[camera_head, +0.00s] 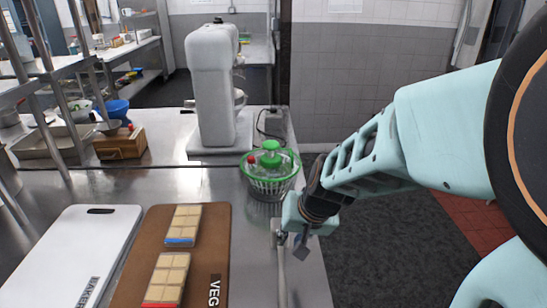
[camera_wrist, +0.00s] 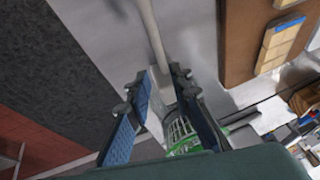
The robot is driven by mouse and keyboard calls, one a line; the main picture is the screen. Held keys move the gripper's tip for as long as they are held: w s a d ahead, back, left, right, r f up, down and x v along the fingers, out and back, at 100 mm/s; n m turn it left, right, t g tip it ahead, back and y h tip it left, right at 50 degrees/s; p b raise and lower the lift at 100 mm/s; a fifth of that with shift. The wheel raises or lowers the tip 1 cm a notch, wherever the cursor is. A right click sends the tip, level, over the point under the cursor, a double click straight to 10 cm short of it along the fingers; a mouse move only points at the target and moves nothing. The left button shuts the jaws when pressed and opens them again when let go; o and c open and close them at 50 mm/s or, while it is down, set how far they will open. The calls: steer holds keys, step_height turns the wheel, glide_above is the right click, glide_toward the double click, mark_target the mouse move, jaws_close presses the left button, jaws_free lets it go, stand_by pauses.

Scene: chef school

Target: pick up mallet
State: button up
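The mallet (camera_head: 282,275) lies on the steel counter near its right edge, its pale handle running toward the front. In the wrist view the mallet handle (camera_wrist: 152,32) runs from the top edge down toward the gap between my fingers. A pale part, perhaps its head, shows in that gap. My gripper (camera_head: 291,242) is just above the mallet's far end. In the wrist view my gripper (camera_wrist: 158,92) is open, its two blue-padded fingers apart on either side of the mallet. I cannot tell whether they touch it.
A green-lidded salad spinner (camera_head: 270,185) stands just behind my gripper; its basket (camera_wrist: 182,132) also shows between the fingers. A brown board (camera_head: 218,240) with pale blocks lies left, beside a white board (camera_head: 75,250). A large mixer (camera_head: 215,90) stands behind. Dark floor lies right.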

mark_target(282, 249)
steer(key=shift+x, duration=5.4)
steer(key=shift+a, duration=0.1)
steer(key=shift+c, duration=0.6)
jaws_close()
